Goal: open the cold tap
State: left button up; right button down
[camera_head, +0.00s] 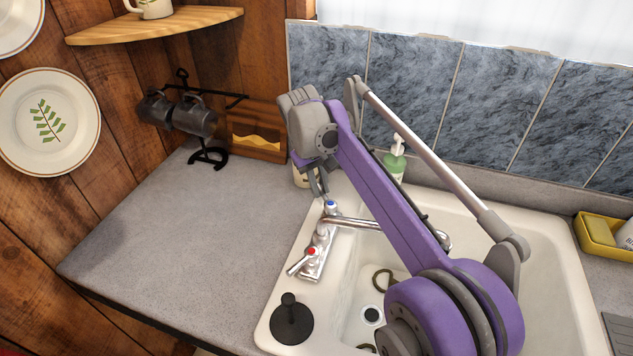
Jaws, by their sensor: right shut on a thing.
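The chrome faucet (316,250) stands on the left rim of the white sink, its spout reaching right over the basin. The cold tap (331,206), with a blue cap, is at the far end of the faucet; the hot tap (309,252), with a red cap, is at the near end. My right gripper (323,194) comes down from my purple arm and is shut on the cold tap. The arm hides part of the spout and sink. My left gripper is not in view.
The sink (270,328) holds horseshoe-like pieces. A green soap bottle (395,163) is behind my arm. A mug rack (208,155) stands at the back. The left counter (190,235) is clear.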

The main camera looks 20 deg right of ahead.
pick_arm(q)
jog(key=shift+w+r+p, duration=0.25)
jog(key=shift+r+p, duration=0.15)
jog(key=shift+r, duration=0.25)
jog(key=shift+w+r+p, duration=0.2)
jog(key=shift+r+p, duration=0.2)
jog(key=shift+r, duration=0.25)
pick_arm(e)
jog(key=shift+w+d+r+m+g, duration=0.15)
jog(key=shift+d+m, duration=0.3)
jog(key=shift+m, duration=0.65)
jog(key=shift+s+d+f+m+g, duration=0.1)
jog(key=shift+d+m+g, duration=0.25)
jog(key=shift+m, duration=0.75)
jog(key=shift+d, duration=0.15)
jog(key=c, duration=0.9)
grip_release()
jog(key=shift+o, duration=0.2)
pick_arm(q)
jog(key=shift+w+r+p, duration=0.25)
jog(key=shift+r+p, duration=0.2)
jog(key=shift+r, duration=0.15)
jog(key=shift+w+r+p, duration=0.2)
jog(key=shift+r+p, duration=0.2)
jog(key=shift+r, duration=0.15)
pick_arm(e)
notch_tip(320, 180, up, 11)
jog(key=a, duration=0.2)
jog(key=shift+w+f, duration=0.2)
jog(key=shift+w, duration=0.1)
